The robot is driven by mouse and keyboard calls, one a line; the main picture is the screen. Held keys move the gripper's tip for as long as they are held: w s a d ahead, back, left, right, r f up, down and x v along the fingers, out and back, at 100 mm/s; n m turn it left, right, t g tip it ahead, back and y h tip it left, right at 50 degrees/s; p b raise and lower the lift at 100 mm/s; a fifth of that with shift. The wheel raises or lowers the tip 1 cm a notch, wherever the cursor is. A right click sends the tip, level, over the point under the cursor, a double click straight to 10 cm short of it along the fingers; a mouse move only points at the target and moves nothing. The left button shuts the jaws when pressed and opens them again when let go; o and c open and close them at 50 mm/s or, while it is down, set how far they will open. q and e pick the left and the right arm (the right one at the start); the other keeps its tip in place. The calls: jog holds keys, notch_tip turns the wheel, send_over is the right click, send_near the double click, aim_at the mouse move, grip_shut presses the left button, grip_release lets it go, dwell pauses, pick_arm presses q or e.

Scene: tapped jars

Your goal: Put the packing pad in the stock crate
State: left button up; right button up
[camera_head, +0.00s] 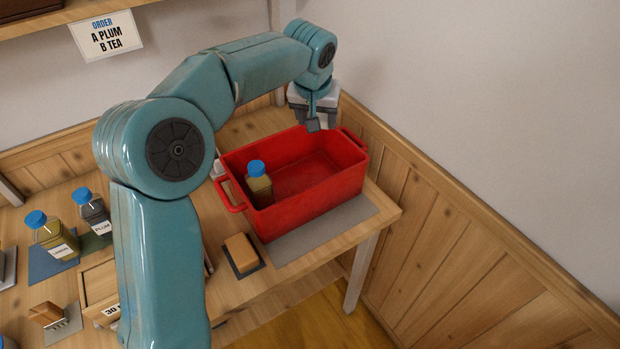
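The red stock crate (345,185) stands on a grey mat at the right end of the table. A jar with a blue lid (258,184) is inside it near its left end; the rest of the visible floor is bare. A tan block (240,250), which looks like the packing pad, lies on a small dark mat in front of the crate's left end. My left gripper (314,122) points down above the crate's far side and is apart from the block. I see nothing held in it, but its finger gap is unclear. My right gripper is not in view.
Two blue-lidded jars, one amber (54,238) and one dark labelled PLUM (93,212), stand on mats at left. A wood-panelled wall (430,230) closes in the right. My arm hides part of the table.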

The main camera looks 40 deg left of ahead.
pick_arm(q)
notch_tip(320, 180, down, 16)
jog(key=shift+s+r+b, duration=0.1)
jog(key=shift+r+b, duration=0.05)
jog(key=shift+b, duration=0.35)
jog(key=shift+f, duration=0.55)
jog(key=shift+r, duration=0.1)
jog(key=shift+f+b, duration=0.45)
jog(key=shift+b, duration=0.1)
jog(key=shift+f+b, duration=0.2)
jog(key=shift+b, duration=0.1)
jog(key=o, duration=1)
